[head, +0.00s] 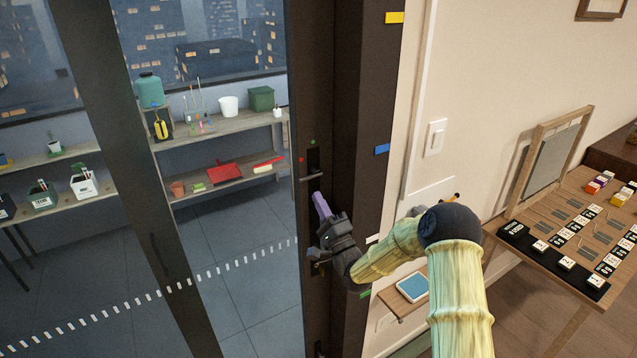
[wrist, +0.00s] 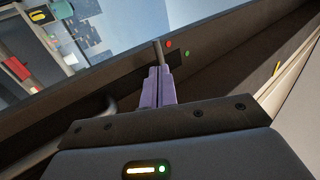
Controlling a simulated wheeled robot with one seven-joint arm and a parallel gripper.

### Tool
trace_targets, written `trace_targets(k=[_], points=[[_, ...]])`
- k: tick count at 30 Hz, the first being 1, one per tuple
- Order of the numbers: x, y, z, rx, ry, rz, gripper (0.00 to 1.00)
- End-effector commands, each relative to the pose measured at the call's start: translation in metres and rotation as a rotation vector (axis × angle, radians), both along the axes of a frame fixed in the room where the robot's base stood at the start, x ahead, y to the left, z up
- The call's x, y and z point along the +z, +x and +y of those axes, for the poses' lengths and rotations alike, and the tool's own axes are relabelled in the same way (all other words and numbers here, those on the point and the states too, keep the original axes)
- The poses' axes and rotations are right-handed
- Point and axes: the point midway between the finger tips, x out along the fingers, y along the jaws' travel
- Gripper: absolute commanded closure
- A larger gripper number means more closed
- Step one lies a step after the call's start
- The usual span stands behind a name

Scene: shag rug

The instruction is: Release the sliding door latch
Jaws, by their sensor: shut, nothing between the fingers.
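The sliding door's dark stile (head: 318,100) runs top to bottom in the middle of the head view. The latch, a dark plate with a grey lever (head: 311,177), sits on it below a green dot and beside a red dot. In the wrist view the lever (wrist: 157,52) shows just past the fingertips. My gripper (head: 318,197) has purple fingers pressed together, empty, pointing up just below the lever. The closed fingers also show in the wrist view (wrist: 160,72). I cannot tell whether they touch the lever.
A lower dark fitting (head: 317,262) is partly behind my gripper. A light switch (head: 435,137) is on the wall at right. A board with labelled blocks (head: 560,235) and a tablet (head: 413,287) lie on the right. Shelves with pots (head: 230,125) stand beyond the glass.

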Motion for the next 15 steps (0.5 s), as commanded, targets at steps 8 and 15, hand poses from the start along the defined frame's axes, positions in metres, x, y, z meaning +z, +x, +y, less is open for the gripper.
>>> trace_targets(k=[8, 15], points=[[0.022, 0.025, 0.017, 0.000, 0.000, 0.000, 1.00], [0.022, 0.028, 0.018, -0.001, 0.000, 0.001, 1.00]])
